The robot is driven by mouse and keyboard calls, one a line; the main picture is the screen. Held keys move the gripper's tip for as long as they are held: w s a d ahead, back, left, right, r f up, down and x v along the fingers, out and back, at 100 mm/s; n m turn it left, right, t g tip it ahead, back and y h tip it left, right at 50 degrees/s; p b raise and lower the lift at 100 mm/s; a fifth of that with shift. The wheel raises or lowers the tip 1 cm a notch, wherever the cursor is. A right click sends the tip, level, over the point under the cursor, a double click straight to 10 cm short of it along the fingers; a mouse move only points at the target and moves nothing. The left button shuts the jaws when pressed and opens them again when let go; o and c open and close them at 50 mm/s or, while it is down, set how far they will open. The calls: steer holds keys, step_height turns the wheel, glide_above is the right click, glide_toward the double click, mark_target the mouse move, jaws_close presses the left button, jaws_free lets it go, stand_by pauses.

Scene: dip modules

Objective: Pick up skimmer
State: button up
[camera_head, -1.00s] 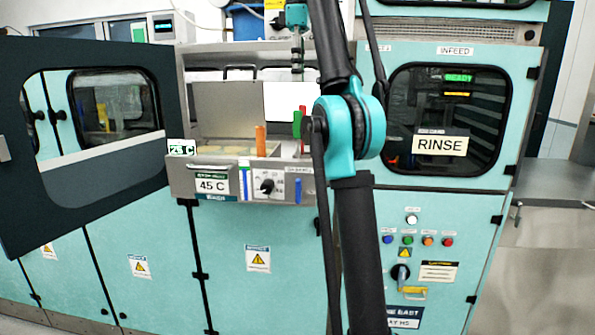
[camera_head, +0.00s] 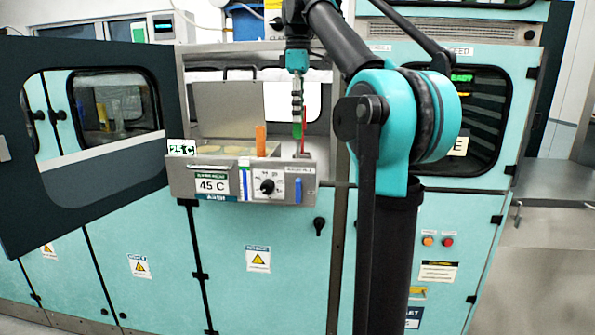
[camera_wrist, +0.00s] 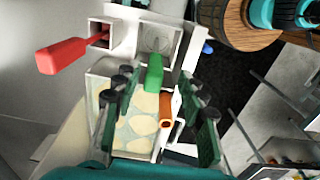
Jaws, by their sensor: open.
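Three upright coloured handles show at the open bath: an orange one (camera_head: 260,140), a green one (camera_head: 297,131) and a red one (camera_head: 304,128). I cannot tell from their shape which belongs to the skimmer; lower ends are mostly hidden. In the wrist view the red handle (camera_wrist: 62,57) leans out of a square holder at upper left, the green handle (camera_wrist: 154,73) stands near the middle, and the orange one (camera_wrist: 166,108) is just below it. My gripper (camera_wrist: 156,92) is open, its green-backed fingers spread on either side of the green and orange handles. In the head view my gripper (camera_head: 297,92) is above the green handle.
The bath's front panel (camera_head: 215,186) has a 45 C label and a knob. A dark windowed door (camera_head: 90,150) stands open at left. Pale round pieces (camera_wrist: 140,122) lie in the bath. A wooden barrel-like object (camera_wrist: 232,20) is at the wrist view's upper right.

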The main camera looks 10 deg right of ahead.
mark_target(297, 137)
steer(key=shift+w+f, duration=0.2)
steer(key=shift+f, duration=1.55)
steer(key=shift+w+f, duration=0.2)
steer(key=shift+f, duration=1.5)
jaws_close()
